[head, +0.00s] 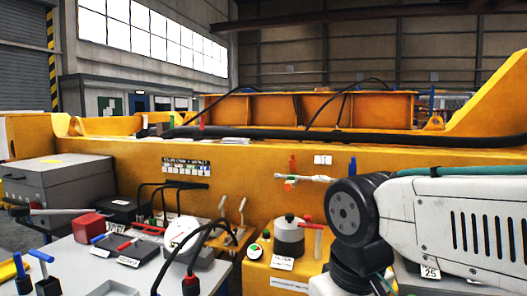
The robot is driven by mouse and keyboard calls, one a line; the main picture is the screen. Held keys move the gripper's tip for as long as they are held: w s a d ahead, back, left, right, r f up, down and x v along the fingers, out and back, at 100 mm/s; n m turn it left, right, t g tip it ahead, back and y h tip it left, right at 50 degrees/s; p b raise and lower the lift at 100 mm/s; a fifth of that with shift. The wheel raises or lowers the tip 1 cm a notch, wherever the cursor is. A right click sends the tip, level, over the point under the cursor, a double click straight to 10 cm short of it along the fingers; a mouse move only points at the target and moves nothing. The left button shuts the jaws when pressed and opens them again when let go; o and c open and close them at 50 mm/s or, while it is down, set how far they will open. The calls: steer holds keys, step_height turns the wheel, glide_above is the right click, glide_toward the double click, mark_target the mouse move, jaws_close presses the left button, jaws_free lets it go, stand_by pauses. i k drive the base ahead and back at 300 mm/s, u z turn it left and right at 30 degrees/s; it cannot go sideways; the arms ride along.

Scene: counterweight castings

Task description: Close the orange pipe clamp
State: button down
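A short pale pipe (315,179) runs level along the front of the yellow casting, right of centre in the head view. A small orange piece (290,182) with a bit of green sits near its left end. It may be the orange pipe clamp, but it is too small to tell whether it is open or closed. My white arm with its dark joint fills the right side, just right of the pipe. My gripper is not in view.
A large yellow casting (120,155) spans the view, with a black hose (350,133) along its top. A grey table (70,262) at lower left holds a red block (89,227) and tools.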

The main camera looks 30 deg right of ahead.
mark_target(292, 162)
steer(key=i, duration=1.1)
steer(key=z, duration=0.85)
